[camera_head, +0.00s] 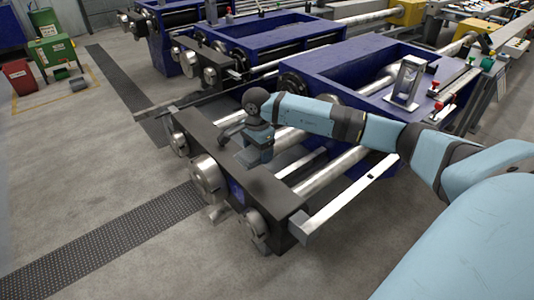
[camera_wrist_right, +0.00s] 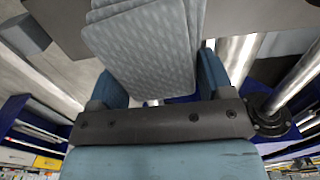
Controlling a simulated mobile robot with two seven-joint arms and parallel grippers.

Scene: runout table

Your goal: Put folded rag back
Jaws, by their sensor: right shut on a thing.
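The folded rag (camera_wrist_right: 145,48) is a light grey, patterned stack of layers in the right wrist view. It sits between the two blue fingers of my right gripper (camera_wrist_right: 161,84), which is shut on it. In the head view my right gripper (camera_head: 251,157) points down over the dark crossbeam (camera_head: 268,188) at the near end of the blue machine. I cannot make out the rag clearly there, nor tell whether it touches the beam. My left gripper is not in view.
Steel rods (camera_head: 330,172) run from the crossbeam to the blue machine frame (camera_head: 312,75). A flat metal bar (camera_head: 342,205) lies along the near side. A metal bracket (camera_head: 408,80) stands on the blue frame at right. Open floor (camera_head: 90,180) lies to the left.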

